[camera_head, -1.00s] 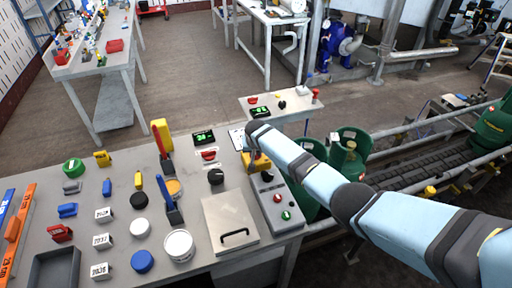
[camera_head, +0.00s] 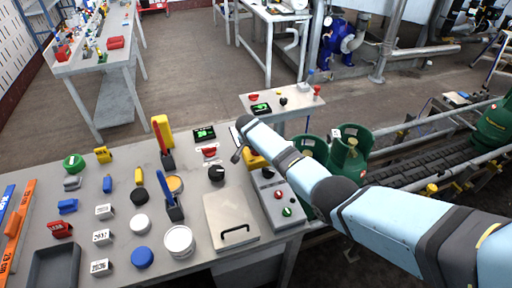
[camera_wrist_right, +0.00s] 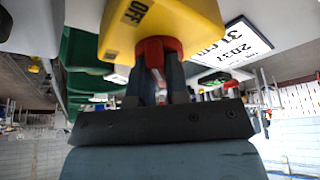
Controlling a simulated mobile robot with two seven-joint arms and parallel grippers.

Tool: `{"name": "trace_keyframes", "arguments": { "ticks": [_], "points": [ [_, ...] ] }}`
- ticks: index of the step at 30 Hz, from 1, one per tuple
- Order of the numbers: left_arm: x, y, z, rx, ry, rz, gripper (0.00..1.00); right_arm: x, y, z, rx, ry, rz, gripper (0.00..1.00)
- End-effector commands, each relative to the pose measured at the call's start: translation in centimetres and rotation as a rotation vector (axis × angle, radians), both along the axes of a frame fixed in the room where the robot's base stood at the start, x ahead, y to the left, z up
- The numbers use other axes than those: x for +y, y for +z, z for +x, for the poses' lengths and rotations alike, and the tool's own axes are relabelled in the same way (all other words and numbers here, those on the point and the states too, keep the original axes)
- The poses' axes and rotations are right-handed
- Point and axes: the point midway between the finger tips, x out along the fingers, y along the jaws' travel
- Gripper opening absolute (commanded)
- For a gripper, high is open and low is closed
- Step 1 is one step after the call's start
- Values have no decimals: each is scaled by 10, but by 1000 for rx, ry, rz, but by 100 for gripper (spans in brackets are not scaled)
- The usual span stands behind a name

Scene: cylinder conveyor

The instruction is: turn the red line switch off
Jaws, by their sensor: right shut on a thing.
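The red line switch (camera_wrist_right: 158,46) is a red handle on a yellow box (camera_wrist_right: 165,20) with an "OFF" label on it, in the right wrist view. My right gripper (camera_wrist_right: 158,82) is shut on the red handle, its two dark fingers on either side of it. In the head view the yellow box (camera_head: 256,162) stands at the back right of the grey table, and my right gripper (camera_head: 238,154) is beside it, with the red handle hidden there. My left gripper is not in view.
A grey control box (camera_head: 277,196) with red and green knobs stands just in front of the yellow box. A metal hatch with a handle (camera_head: 229,216) lies left of it. Green gas cylinders (camera_head: 350,157) and the conveyor (camera_head: 408,165) are to the right.

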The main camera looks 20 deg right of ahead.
Motion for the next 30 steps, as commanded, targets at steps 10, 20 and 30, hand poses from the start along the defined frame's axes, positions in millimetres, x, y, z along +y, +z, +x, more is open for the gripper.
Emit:
{"name": "trace_keyframes", "arguments": {
  "ticks": [10, 20, 30],
  "points": [
    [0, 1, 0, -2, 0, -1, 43, 0, -1, -1, 3, -4, 2, 22],
    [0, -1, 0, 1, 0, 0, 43, 0, 0, 0, 1, -2, 2, 40],
    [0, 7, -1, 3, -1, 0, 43, 10, 35, -10, -3, -1, 4, 40]
  ]
}}
